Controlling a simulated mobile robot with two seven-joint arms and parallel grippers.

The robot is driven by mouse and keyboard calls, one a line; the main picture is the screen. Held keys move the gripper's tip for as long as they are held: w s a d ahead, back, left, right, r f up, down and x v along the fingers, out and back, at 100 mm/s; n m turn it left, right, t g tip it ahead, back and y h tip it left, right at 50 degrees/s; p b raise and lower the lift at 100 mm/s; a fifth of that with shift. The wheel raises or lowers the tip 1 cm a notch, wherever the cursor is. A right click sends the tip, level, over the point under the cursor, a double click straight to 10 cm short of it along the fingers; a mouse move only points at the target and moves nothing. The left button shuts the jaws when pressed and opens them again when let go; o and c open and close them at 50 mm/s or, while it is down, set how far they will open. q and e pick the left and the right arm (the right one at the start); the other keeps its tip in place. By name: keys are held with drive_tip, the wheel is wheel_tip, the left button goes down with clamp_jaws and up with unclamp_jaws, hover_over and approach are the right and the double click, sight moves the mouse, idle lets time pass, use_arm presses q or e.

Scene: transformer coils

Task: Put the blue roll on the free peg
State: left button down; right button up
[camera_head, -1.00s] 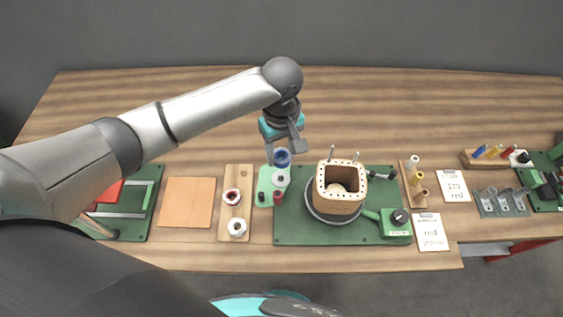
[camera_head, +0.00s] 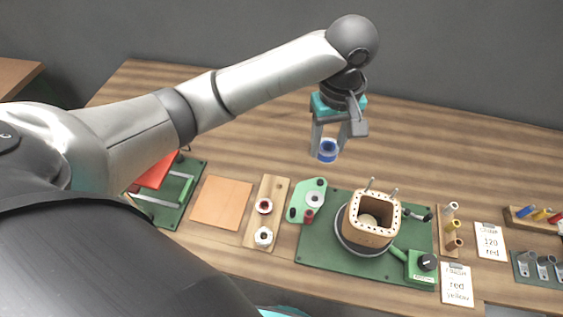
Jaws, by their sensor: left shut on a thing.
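The blue roll (camera_head: 327,151) hangs between the fingertips of my left gripper (camera_head: 328,146), which is shut on it. The gripper holds it above the table, behind the small green plate (camera_head: 297,214). A wooden board (camera_head: 255,226) carries a red-and-white roll (camera_head: 264,206) and a white roll (camera_head: 263,237). A small spot near the board's back end (camera_head: 281,184) could be the free peg, but it is too small to tell. My right gripper is not in view.
A square wooden coil form (camera_head: 367,236) with two upright pins stands on a green base (camera_head: 330,256). An orange pad (camera_head: 222,202) lies left of the board. A rack (camera_head: 445,236) with several small rolls and a written card (camera_head: 457,284) are at right. The back of the table is clear.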

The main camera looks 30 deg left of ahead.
use_arm(q)
drive_tip(key=a+f+b, duration=0.3)
drive_tip(key=a+f, duration=0.1)
drive_tip(key=f, duration=0.3)
drive_tip(key=w+a+f+b, duration=0.1)
drive_tip(key=a+f+b, duration=0.2)
drive_tip(key=f, duration=0.3)
drive_tip(key=a+f+b, duration=0.3)
drive_tip(key=a+f, duration=0.2)
drive_tip(key=f, duration=0.2)
drive_tip(key=shift+w+f, duration=0.3)
drive_tip(key=shift+f, duration=0.05)
drive_tip(key=shift+f+b, duration=1.3)
drive_tip(key=shift+b, duration=0.6)
drive_tip(key=shift+p, duration=0.3)
drive_tip(key=shift+p, duration=0.35)
